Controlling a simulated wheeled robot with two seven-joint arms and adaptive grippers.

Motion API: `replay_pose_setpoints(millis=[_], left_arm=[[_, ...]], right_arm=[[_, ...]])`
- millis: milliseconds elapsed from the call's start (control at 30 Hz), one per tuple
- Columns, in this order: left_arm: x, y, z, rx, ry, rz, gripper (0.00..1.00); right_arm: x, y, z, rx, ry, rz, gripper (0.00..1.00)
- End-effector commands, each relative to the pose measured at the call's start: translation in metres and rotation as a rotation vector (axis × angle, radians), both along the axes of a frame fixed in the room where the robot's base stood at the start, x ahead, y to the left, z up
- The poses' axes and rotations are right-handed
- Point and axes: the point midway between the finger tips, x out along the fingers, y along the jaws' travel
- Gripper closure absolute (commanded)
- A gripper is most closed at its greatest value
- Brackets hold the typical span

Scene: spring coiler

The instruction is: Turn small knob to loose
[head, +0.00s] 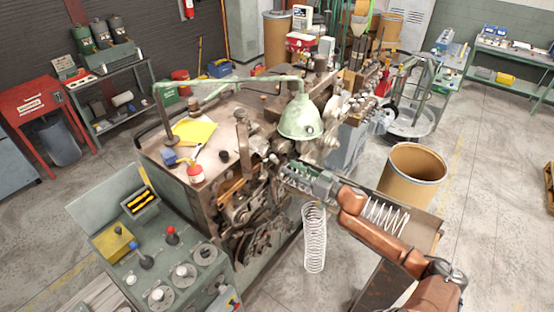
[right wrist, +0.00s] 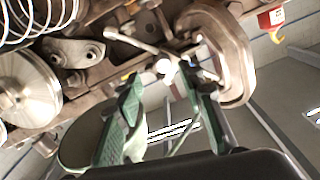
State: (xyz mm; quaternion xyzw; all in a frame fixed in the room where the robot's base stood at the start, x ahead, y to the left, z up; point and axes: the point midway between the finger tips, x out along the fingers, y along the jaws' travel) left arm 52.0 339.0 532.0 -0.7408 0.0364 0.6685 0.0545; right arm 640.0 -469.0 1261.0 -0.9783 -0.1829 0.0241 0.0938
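My right gripper (head: 287,170) reaches in from the lower right to the front of the coiling machine (head: 180,150). The right wrist view shows its two green fingers (right wrist: 164,92) spread apart with nothing held between them. Beyond the fingertips is a small pale round knob (right wrist: 165,67) on a lever-like part. It lies between the fingers in the picture; I cannot tell whether either finger touches it. No loose marking can be read, and I cannot be sure this is the task's small knob. My left gripper is not in view.
A green lamp (head: 300,118) hangs close above my right gripper. A long white spring (head: 314,238) hangs below it. A control panel (head: 140,275) with several knobs stands at the lower left. A brown drum (head: 412,175) is at the right, with open floor beyond.

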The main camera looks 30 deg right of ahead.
Motion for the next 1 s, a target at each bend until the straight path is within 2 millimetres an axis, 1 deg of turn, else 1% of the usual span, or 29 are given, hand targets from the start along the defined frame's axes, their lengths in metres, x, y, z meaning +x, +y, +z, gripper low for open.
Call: replay_pose_setpoints(millis=[100,167,500,600,767,1000], left_arm=[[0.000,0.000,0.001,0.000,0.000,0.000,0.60],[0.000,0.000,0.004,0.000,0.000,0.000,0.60],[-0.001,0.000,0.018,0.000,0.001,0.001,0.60],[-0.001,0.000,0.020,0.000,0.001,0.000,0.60],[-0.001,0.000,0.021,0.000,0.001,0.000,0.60],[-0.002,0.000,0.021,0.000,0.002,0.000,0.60]], right_arm=[[0.005,0.000,0.009,0.009,-0.010,0.022,0.64],[0.010,0.002,0.010,0.011,-0.011,0.024,0.64],[0.057,0.021,0.011,0.011,-0.011,0.022,0.64],[0.066,0.025,0.010,0.010,-0.012,0.022,0.64],[0.073,0.029,0.008,0.008,-0.009,0.022,0.64],[0.073,0.029,0.008,0.008,-0.009,0.022,0.64]])
